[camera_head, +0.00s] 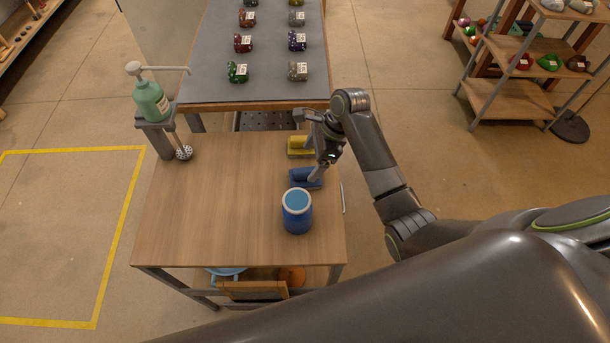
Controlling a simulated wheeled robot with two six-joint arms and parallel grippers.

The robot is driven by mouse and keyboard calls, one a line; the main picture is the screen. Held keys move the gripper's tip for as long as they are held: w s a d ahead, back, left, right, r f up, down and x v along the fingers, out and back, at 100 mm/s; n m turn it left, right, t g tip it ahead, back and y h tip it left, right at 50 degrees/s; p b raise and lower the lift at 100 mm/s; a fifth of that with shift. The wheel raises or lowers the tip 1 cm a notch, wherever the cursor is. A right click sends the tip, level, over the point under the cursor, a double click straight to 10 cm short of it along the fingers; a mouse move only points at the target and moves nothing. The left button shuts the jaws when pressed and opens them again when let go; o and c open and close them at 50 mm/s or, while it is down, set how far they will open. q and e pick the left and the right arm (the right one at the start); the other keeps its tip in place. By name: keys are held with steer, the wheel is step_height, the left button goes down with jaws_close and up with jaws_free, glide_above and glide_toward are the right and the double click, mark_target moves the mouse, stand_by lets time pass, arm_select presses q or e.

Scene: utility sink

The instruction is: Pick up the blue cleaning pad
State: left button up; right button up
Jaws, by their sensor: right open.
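The blue cleaning pad (300,175) lies on the right part of the wooden table (210,200), between a yellow pad (299,146) behind it and a blue jar (297,212) in front. My right gripper (316,174) is open, pointing down at the right end of the blue pad and hiding part of it. I cannot tell whether the fingers touch the pad. My left gripper is not in view.
A green pump bottle (151,100) stands on a bracket at the table's back left. A thin light rod (342,197) lies along the right edge. The table's left and middle are clear. A grey table (220,75) with several small labelled items stands behind.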

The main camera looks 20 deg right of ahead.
mark_target(307, 170)
steer(key=shift+s+d+p+x, duration=0.1)
steer(key=shift+p+x, duration=0.05)
steer(key=shift+x, duration=1.45)
steer(key=shift+s+d+p+x, duration=0.1)
steer(key=shift+p+x, duration=0.05)
steer(key=shift+x, duration=1.5)
steer(key=c, duration=1)
step_height(307, 170, up, 10)
steer(key=shift+f, duration=0.1)
